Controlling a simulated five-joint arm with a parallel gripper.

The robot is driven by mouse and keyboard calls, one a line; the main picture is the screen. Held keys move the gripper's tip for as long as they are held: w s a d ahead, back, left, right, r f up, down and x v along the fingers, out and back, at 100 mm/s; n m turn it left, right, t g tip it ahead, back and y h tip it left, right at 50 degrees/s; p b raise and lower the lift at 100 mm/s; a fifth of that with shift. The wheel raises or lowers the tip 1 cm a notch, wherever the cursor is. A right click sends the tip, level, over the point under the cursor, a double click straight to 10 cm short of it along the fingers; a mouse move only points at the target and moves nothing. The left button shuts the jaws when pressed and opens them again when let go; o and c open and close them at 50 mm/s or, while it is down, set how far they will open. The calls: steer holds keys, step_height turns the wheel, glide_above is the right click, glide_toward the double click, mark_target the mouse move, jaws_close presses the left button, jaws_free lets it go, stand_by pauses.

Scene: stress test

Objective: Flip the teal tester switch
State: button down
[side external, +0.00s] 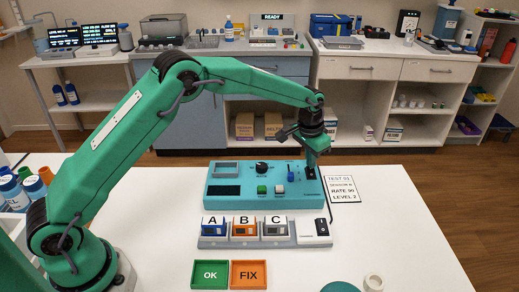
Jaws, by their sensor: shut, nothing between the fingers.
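The teal tester (222,182) stands on the white table in the side external view. Its top carries a grey panel, a dark display, a black knob (262,168), a green button (262,190), a pale button (280,189) and a small blue lever switch (290,175). The blue lever looks roughly upright; its exact tilt is too small to tell. My gripper (314,163) is shut and empty, pointing down over the tester's right end. It is to the right of the blue lever and looks apart from it. The gripper hides part of the panel at the right.
A grey holder (215,242) with blocks lettered A, B and C sits in front of the tester. A green OK tray (210,275) and an orange FIX tray (249,275) lie nearer. A printed card (341,189) lies right of the tester. The table's right side is mostly clear.

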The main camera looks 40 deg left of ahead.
steer(key=shift+f, duration=0.35)
stand_by(0.3)
steer(key=shift+r, duration=3.5)
steer(key=shift+r, duration=0.15)
